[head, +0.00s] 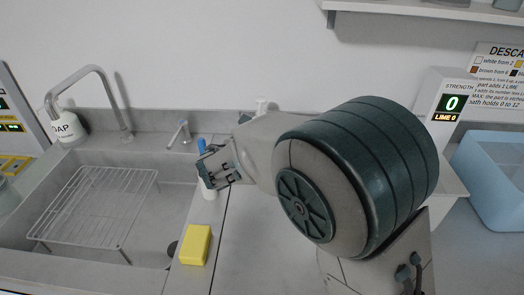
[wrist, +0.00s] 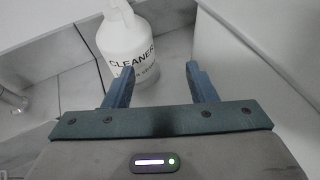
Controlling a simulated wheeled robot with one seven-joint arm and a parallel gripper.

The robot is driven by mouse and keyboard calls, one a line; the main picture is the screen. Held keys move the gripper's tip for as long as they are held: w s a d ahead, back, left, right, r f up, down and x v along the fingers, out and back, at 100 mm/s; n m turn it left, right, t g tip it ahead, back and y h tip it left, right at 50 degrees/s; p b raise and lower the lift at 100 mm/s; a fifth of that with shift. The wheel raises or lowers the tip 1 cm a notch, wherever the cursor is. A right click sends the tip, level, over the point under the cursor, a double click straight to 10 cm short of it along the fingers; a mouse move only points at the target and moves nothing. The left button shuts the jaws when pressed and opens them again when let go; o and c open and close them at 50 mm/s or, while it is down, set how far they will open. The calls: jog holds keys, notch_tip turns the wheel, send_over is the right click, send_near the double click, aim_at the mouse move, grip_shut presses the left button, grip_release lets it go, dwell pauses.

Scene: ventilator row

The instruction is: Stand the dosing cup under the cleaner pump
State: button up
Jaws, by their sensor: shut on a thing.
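A white bottle labelled CLEANER (wrist: 128,50) stands beyond my fingers in the wrist view, a little left of centre. A small pale thing (head: 208,188) shows just under the fingers and looks like the dosing cup, partly hidden. In the wrist view the cup does not stand out clearly between the fingers (wrist: 158,82).
A yellow sponge (head: 195,245) lies on the strip in front of my gripper. A dosing display (head: 452,103) and blue tub (head: 495,180) are right.

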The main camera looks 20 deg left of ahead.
jog(key=w+f, duration=0.1)
jog(key=f, duration=0.1)
jog(key=w+f, duration=0.2)
jog(key=w+a+f, duration=0.1)
jog(key=f, duration=0.1)
jog(key=shift+w+a+f+p, duration=0.1)
jog(key=shift+w+f+p, duration=0.2)
jog(key=shift+p, duration=0.1)
jog(key=shift+w+f, duration=0.1)
jog(key=shift+f, duration=0.1)
jog(key=shift+f, duration=0.1)
jog(key=shift+f, duration=0.15)
jog(key=o, duration=1)
